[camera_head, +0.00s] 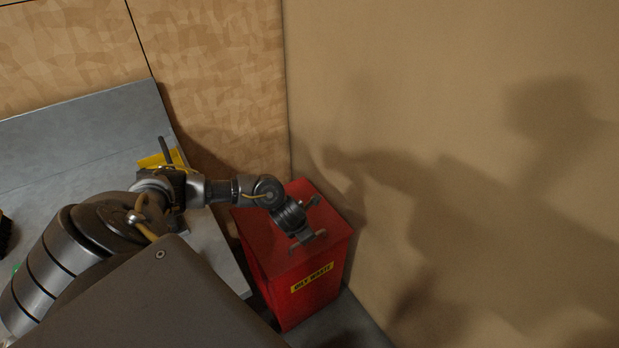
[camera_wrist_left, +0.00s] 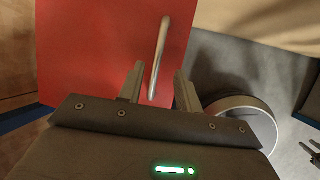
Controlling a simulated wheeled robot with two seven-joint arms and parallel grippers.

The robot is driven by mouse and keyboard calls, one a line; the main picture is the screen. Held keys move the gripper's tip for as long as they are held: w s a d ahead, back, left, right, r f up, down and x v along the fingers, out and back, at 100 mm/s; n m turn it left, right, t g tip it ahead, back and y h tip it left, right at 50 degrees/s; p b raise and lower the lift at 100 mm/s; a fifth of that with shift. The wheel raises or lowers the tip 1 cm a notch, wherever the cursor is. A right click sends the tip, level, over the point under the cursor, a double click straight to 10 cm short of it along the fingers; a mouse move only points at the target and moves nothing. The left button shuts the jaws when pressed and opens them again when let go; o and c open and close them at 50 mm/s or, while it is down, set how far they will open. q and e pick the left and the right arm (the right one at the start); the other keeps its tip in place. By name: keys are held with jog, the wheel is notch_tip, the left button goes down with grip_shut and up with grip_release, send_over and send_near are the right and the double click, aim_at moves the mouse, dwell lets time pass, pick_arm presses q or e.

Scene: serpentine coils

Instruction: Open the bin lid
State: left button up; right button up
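The red bin (camera_head: 318,284) stands on the floor in the corner by the wall, with a yellow "OILY WASTE" label on its front. Its lid (camera_head: 262,236) looks shut. My left gripper (camera_head: 308,241) is over the front part of the lid. In the left wrist view, a silver bar handle (camera_wrist_left: 161,45) shows against a red face of the bin (camera_wrist_left: 95,50). The open fingers of my left gripper (camera_wrist_left: 159,72) lie on either side of the handle's lower part, with gaps between. I cannot tell how deep the handle sits between them.
A grey metal table (camera_head: 70,150) stands to the left of the bin, its edge close to the bin's left side. A yellow object (camera_head: 160,158) shows beyond my arm. The beige wall (camera_head: 450,110) is close on the bin's right. A strip of floor (camera_head: 345,325) shows in front.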

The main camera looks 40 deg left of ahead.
pick_arm(q)
jog(key=x, duration=0.6)
jog(key=shift+a+f, duration=0.15)
jog(key=shift+f, duration=0.05)
grip_shut()
